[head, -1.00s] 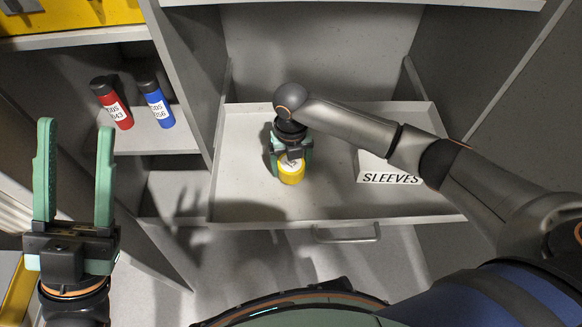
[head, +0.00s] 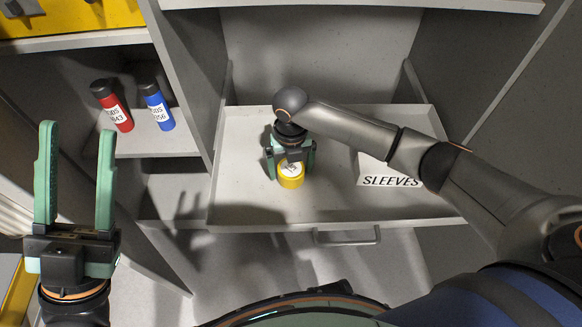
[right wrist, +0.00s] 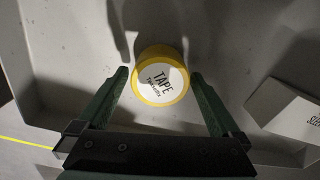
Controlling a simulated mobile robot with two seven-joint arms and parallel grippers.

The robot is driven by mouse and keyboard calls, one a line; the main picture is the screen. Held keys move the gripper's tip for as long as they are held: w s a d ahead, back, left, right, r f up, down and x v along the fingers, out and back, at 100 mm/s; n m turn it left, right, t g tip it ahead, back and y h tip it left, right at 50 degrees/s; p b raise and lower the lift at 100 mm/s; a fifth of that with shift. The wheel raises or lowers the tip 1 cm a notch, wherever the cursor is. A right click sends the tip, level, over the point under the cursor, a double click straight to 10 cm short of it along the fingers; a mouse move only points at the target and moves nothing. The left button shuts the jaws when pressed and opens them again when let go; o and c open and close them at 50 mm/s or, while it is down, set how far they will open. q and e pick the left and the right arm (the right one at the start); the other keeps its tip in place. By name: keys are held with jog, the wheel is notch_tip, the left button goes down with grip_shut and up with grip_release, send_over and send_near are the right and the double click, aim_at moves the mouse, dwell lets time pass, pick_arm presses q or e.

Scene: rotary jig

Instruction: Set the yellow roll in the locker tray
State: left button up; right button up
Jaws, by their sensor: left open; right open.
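The yellow roll (head: 291,176), a tape roll with a white printed top, stands in the grey pull-out tray (head: 237,196) of the locker. In the right wrist view the roll (right wrist: 160,77) reads "TAPE" and sits between and just beyond the fingertips. My right gripper (head: 290,165) is open around the roll, with a gap visible on each side in the wrist view (right wrist: 160,82). My left gripper (head: 76,130) is open and empty at the left, away from the tray.
A white box marked "SLEEVES" (head: 388,172) stands in the tray to the right of the roll. A red bottle (head: 112,105) and a blue bottle (head: 157,106) stand on a shelf at the left. The tray's left part is clear.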

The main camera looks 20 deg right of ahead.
aim_at(291, 168)
notch_tip(291, 168, up, 6)
jog(key=shift+r+p, duration=0.2)
jog(key=shift+p, duration=0.8)
notch_tip(291, 168, up, 5)
jog(key=p, duration=0.1)
jog(key=a+m+t+y, duration=0.8)
jog(key=a+m, duration=0.4)
pick_arm(q)
jog(key=w+a+f+n+g+y, duration=0.1)
jog(key=w+f+n+y, duration=0.4)
jog(key=w+f+y, duration=0.1)
jog(key=shift+a+f+n+y, duration=0.15)
jog(key=shift+f+n+y, duration=0.15)
jog(key=shift+f+y, duration=0.5)
pick_arm(e)
jog(key=s+d+r+m+t, duration=0.5)
jog(key=d+r+m+t, duration=0.1)
jog(key=r+m, duration=0.2)
jog(key=s+d+r+m+t, duration=0.5)
jog(key=d+r+m+t, duration=0.1)
jog(key=r, duration=0.4)
jog(key=shift+d+r+m+t, duration=0.15)
jog(key=shift+r+m+t, duration=0.25)
jog(key=shift+m, duration=0.5)
jog(key=shift+f, duration=0.1)
